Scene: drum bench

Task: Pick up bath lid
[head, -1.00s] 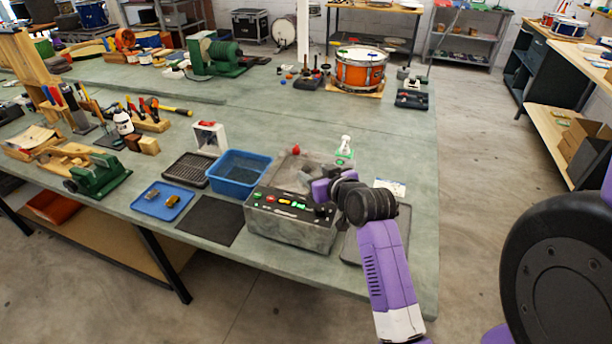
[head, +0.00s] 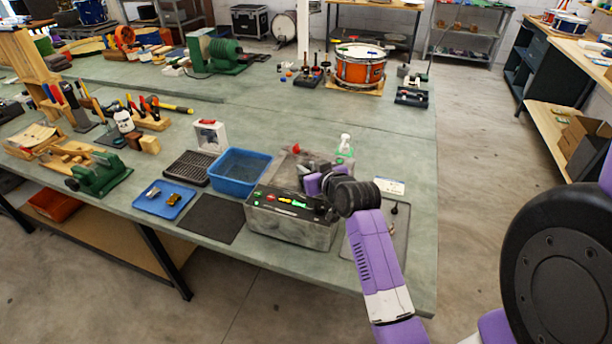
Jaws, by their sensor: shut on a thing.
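The bath is a grey box with a control panel (head: 288,203) of coloured buttons on its front, near the table's front edge. Its top is partly hidden by my arm. A flat dark grey plate with a black knob (head: 394,209) lies on the table right of the bath and looks like the bath lid. My forearm hides part of it. My gripper (head: 304,172) is over the back right part of the bath, left of and apart from that knob. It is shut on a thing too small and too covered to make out.
A blue tub (head: 239,188) stands just left of the bath, with a black mat (head: 213,219) in front. The bench behind these is clear up to the orange drum (head: 360,68).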

